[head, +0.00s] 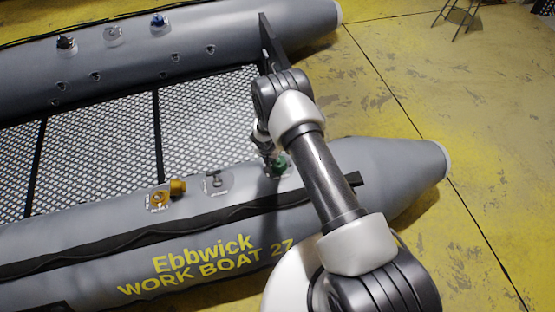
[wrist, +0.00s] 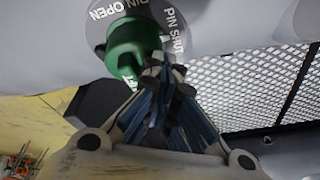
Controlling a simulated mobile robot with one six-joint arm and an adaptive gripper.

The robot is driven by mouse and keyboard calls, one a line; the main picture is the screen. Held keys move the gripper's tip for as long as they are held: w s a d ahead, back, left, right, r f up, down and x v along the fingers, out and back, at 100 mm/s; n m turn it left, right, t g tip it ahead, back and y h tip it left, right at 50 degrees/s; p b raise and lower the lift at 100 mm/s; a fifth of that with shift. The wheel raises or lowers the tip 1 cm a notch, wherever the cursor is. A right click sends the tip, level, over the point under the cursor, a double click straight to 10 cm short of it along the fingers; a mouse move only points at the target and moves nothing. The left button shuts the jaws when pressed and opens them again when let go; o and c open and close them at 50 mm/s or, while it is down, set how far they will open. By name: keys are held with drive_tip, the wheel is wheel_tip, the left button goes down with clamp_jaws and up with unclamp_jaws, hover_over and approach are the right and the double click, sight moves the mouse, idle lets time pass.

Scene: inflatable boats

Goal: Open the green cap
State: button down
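The green cap (wrist: 124,50) sits on a grey disc (wrist: 99,26) lettered "PIN OPEN" and "PIN SHUT" in the wrist view. In the head view the green cap (head: 280,166) is on the near tube of the boat, partly behind my arm. My gripper (wrist: 163,64) has its fingers drawn together, with the tips at the cap's lower right side and overlapping its edge in the picture. I see no part of the cap clearly between the tips, and cannot tell if they touch it. In the head view my gripper (head: 267,150) is small and dark beside the cap.
A yellow cap (head: 177,187) lies beside an orange-yellow valve (head: 158,198), and a grey valve fitting (head: 216,182) is left of the green cap. The far tube (head: 200,40) carries black, grey and blue fittings. A dark upright board (head: 271,42) stands at the stern.

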drive_tip(key=shift+s+d+f, duration=0.55)
drive_tip(key=shift+d+f, duration=0.05)
drive_tip(key=shift+d, duration=0.25)
drive_tip(key=shift+w+d, duration=0.1)
drive_tip(key=shift+d, duration=0.05)
drive_tip(key=shift+w+d+r, duration=0.25)
drive_tip(key=shift+d+r, duration=0.15)
drive_tip(key=shift+d, duration=0.05)
drive_tip(key=shift+w+d+r, duration=0.2)
drive_tip(key=shift+d+r, duration=0.15)
drive_tip(key=shift+d, duration=0.1)
drive_tip(key=shift+w+d+r, duration=0.1)
drive_tip(key=shift+d+r, duration=0.3)
drive_tip(key=shift+d, duration=0.35)
drive_tip(key=shift+a+p, duration=0.15)
drive_tip(key=shift+p, duration=0.15)
drive_tip(key=a+r, duration=0.5)
drive_tip(key=a, duration=0.1)
drive_tip(key=shift+w+a+r+p, duration=0.15)
drive_tip(key=shift+w+p, duration=0.15)
drive_tip(key=shift+p, duration=0.1)
